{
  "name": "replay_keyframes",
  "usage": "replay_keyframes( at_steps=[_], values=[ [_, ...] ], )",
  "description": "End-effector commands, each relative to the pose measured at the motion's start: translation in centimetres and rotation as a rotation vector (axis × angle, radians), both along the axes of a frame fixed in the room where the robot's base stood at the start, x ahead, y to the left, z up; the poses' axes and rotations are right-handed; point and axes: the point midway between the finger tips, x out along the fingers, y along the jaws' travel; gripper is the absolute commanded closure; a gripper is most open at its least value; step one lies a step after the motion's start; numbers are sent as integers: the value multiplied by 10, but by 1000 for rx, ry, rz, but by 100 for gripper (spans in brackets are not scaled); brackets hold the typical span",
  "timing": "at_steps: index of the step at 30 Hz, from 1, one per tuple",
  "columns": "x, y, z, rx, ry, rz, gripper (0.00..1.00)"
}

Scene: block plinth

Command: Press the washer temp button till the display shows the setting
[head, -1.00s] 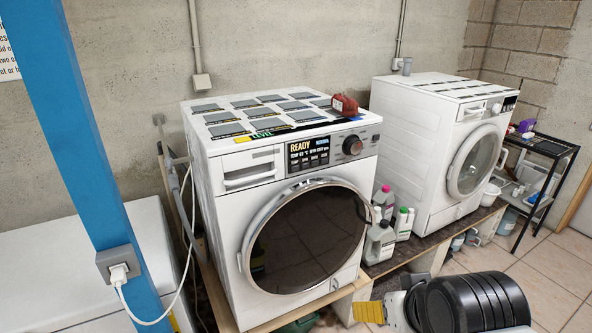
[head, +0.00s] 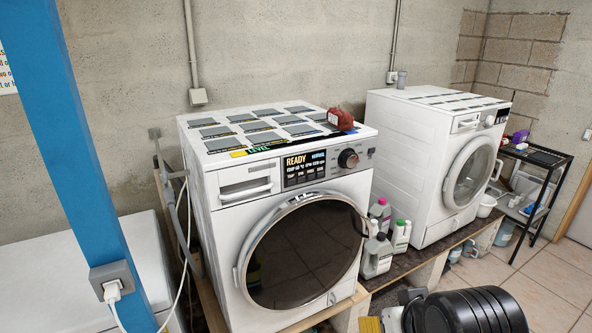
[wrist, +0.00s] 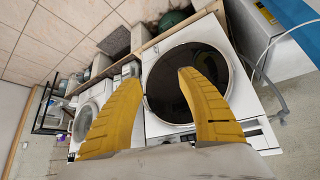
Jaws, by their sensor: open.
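The near white washer (head: 222,196) stands left of centre in the head view, its round dark door shut. Its display (head: 304,162) is lit and reads READY, with a smaller line that seems to give a temperature of 60 °C and a spin speed. A dial (head: 348,158) sits to the right. My gripper (wrist: 157,79) is open and empty, its yellow fingers apart in front of the washer in the wrist view. It touches nothing that I can see.
A second white washer (head: 403,148) stands to the right. Several bottles (head: 378,255) stand between the two on the wooden plinth (head: 436,255). A blue post (head: 75,150) with a socket and white cable rises at left. A black shelf cart (head: 545,160) stands far right, with tiled floor before it.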

Motion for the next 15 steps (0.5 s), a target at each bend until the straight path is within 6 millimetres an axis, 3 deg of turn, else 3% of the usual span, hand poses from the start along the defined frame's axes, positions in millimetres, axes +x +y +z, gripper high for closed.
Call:
replay_keyframes(
  at_steps=[1, 4, 15],
  values=[
    [0, 0, 0, 0, 0, 0, 72],
    [0, 0, 0, 0, 0, 0, 100],
    [0, 0, 0, 0, 0, 0, 100]
  ],
)
